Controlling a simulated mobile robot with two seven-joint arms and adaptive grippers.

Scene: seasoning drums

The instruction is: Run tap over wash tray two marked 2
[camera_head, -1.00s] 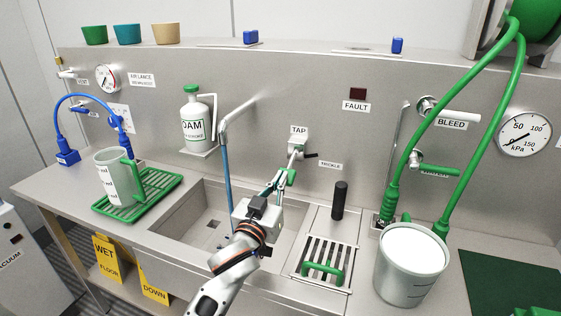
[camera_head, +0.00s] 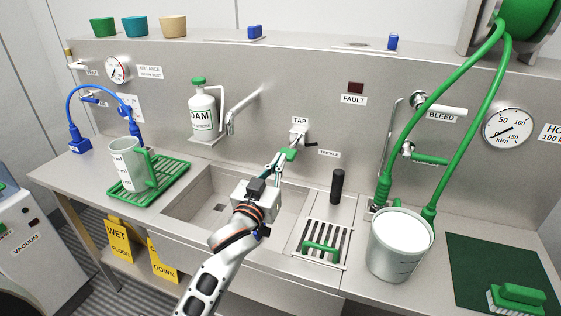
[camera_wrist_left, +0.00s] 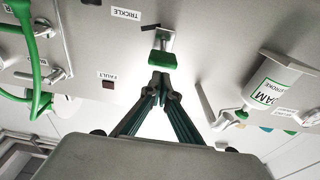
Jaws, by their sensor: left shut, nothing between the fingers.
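The tap (camera_head: 298,132) is on the back wall under the TAP label, with a green-tipped lever (camera_head: 290,154). The green tip also shows in the left wrist view (camera_wrist_left: 163,60). My left gripper (camera_head: 278,165) is shut and empty, its fingertips at or just below the green tip; I cannot tell whether they touch. The bent spout (camera_head: 243,110) hangs over the sink basin (camera_head: 190,198), and no water stream shows from it. I see no tray marked 2; my arm hides part of the basin. My right gripper is not in view.
A FOAM bottle (camera_head: 203,112) stands on a wall shelf left of the spout. A measuring jug (camera_head: 128,163) stands on a green rack (camera_head: 174,187). A black upright handle (camera_head: 337,186), a drain grate (camera_head: 322,240) and a white-filled bucket (camera_head: 398,250) stand to the right.

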